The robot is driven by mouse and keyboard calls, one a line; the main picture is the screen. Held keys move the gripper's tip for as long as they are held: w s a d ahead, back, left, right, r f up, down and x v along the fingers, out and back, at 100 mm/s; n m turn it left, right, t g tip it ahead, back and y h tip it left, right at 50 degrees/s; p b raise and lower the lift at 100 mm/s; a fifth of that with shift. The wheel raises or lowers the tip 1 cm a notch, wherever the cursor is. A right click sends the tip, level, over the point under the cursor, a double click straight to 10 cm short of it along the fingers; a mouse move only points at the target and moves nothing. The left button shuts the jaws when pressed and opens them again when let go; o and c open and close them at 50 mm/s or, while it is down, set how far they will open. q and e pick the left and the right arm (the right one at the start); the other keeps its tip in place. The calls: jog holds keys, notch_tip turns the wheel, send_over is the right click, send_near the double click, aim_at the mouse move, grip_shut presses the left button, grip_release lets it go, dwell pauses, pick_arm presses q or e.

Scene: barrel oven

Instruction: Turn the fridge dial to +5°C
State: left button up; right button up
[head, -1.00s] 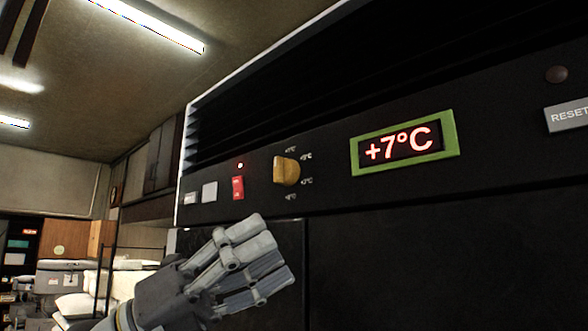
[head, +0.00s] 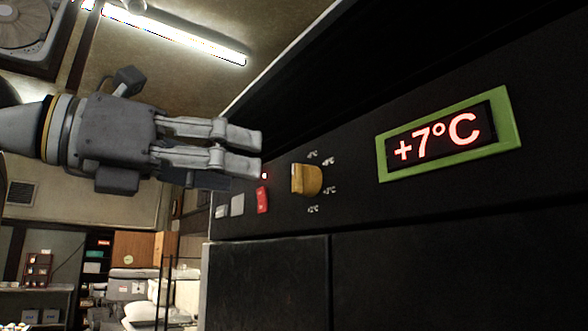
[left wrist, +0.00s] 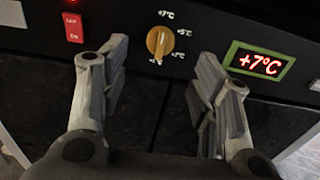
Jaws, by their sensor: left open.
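The fridge dial (head: 306,180) is a yellow-orange knob on the black panel, with small temperature marks around it. It also shows in the left wrist view (left wrist: 158,42), beyond and between the fingers. The green-framed display (head: 449,141) reads +7°C in red and shows in the left wrist view too (left wrist: 259,65). My left gripper (head: 252,152) is left of the dial in the head view, pointing toward it. In the left wrist view its two fingers (left wrist: 158,82) are spread wide with nothing between them, apart from the dial. My right gripper is not in view.
A red switch (head: 262,200) and pale buttons (head: 237,205) sit left of the dial, with a small red light above. The panel between dial and display is clear. Shelves and white bags (head: 150,306) stand far back at the lower left.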

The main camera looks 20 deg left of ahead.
aim_at(293, 175)
pick_arm(q)
jog(key=p+x, duration=0.2)
jog(key=x, duration=0.6)
jog(key=shift+d+p, duration=0.15)
jog(key=shift+p, duration=0.15)
jog(key=shift+w+d, duration=0.25)
jog(key=shift+w, duration=0.15)
jog(key=shift+f, duration=0.1)
jog(key=c, duration=1)
